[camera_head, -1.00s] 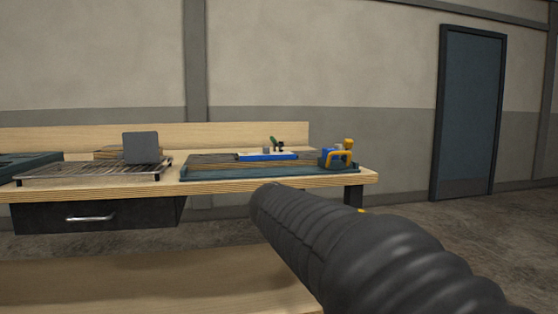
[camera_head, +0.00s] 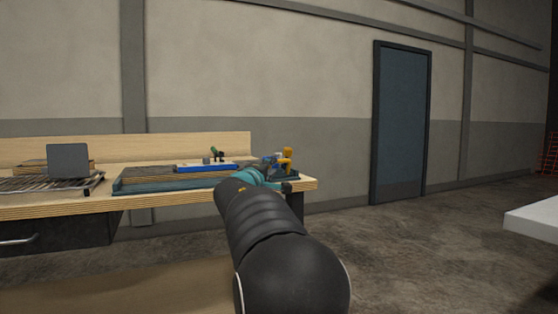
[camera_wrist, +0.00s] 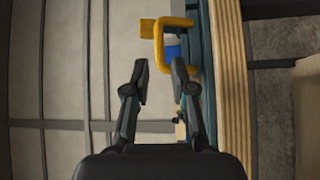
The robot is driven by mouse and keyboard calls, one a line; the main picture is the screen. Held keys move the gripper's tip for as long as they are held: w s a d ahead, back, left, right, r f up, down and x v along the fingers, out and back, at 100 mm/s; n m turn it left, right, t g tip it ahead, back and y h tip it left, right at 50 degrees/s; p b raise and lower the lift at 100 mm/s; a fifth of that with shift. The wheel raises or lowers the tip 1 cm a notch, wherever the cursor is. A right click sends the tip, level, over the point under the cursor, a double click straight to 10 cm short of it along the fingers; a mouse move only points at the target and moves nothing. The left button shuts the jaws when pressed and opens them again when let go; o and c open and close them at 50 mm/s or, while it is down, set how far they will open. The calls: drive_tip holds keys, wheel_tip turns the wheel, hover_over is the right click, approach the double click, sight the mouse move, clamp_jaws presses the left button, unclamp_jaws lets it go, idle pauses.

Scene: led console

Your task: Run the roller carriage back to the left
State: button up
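The likely roller carriage is a blue body with a yellow handle (camera_head: 287,158), at the right end of a dark teal tray (camera_head: 150,187) on the wooden bench. My arm partly hides it. In the wrist view the yellow handle (camera_wrist: 175,22) and the blue body (camera_wrist: 172,48) lie ahead of the fingertips. My gripper (camera_wrist: 160,72) is open, its two fingers apart with nothing held between them. In the head view my gripper is mostly hidden behind my arm, close to the carriage.
A blue strip (camera_head: 205,168) with a small green and black piece (camera_head: 214,151) lies left of the carriage. A wire rack (camera_head: 45,184) and grey panel (camera_head: 68,160) stand farther left. The bench edge (camera_wrist: 233,90) runs close beside my gripper. A white surface (camera_head: 535,219) is at far right.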

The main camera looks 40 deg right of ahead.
sight(279, 162)
drive_tip(key=p+x, duration=0.2)
drive_tip(key=x, duration=0.5)
drive_tip(key=shift+w+d+r, duration=0.1)
drive_tip(key=shift+w+d, duration=0.1)
drive_tip(key=shift+d, duration=0.1)
clamp_jaws()
